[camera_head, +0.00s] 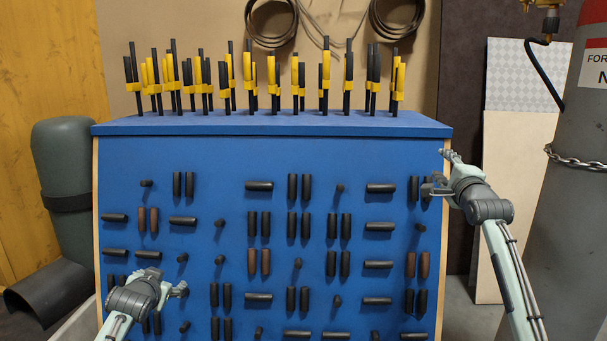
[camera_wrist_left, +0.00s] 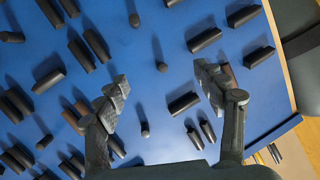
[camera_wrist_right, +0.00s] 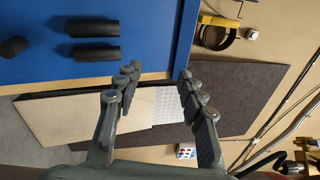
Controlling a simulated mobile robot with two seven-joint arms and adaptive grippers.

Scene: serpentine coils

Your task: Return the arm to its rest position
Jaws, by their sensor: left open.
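My left gripper (camera_head: 180,288) is in front of the lower left of the blue pegboard (camera_head: 330,155) in the head view. In the left wrist view its fingers (camera_wrist_left: 161,78) are spread with nothing between them, and the board's pegs show behind. My right gripper (camera_head: 436,170) is at the board's upper right edge in the head view. In the right wrist view its fingers (camera_wrist_right: 157,76) are apart and empty. Beyond them show the board's edge and pale panels. My left arm partly hides some lower left pegs.
Black pegs and a few brown pegs (camera_head: 148,219) stick out of the board. Black and yellow tools (camera_head: 295,72) stand along its top. A chained grey cylinder (camera_head: 562,200) is at the right, a dark green cylinder (camera_head: 62,150) at the left. Coiled hoses (camera_head: 271,22) hang behind.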

